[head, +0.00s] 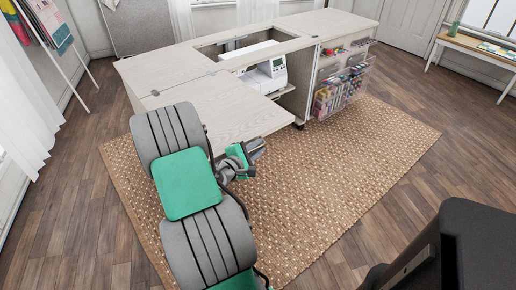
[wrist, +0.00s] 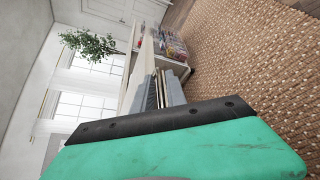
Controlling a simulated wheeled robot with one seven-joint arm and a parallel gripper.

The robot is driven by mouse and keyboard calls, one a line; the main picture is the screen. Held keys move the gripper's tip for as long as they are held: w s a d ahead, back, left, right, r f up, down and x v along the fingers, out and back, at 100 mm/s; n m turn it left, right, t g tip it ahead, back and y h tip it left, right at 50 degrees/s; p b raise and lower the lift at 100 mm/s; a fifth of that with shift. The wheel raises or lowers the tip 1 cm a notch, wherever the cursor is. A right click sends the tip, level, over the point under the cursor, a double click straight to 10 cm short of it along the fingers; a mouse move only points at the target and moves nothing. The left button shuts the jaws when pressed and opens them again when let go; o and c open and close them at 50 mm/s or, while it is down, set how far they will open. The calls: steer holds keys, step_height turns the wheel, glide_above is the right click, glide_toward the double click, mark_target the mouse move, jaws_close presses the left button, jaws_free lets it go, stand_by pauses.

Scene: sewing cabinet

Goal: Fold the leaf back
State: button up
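The pale wood leaf (head: 222,108) lies flat and swung out toward the front of the sewing cabinet (head: 170,67), level with its top. Small dark hinges show along the seam between them. My gripper (head: 259,144) is at the leaf's front edge, close to it in the head view; whether it touches is unclear. In the wrist view the grey fingers (wrist: 161,90) point toward the pale cabinet (wrist: 133,67). They look close together, and I cannot tell whether anything is between them. My arm hides the leaf's near left part.
A white sewing machine (head: 265,75) sits in the cabinet's opening behind the leaf. Clear drawers (head: 340,88) of supplies stand open at the right. A woven rug (head: 330,180) covers clear floor in front. A side table (head: 475,46) is at far right.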

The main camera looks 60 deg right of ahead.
steer(key=shift+d, duration=0.2)
steer(key=shift+c, duration=0.6)
jaws_close()
steer(key=shift+f, duration=0.1)
stand_by(0.6)
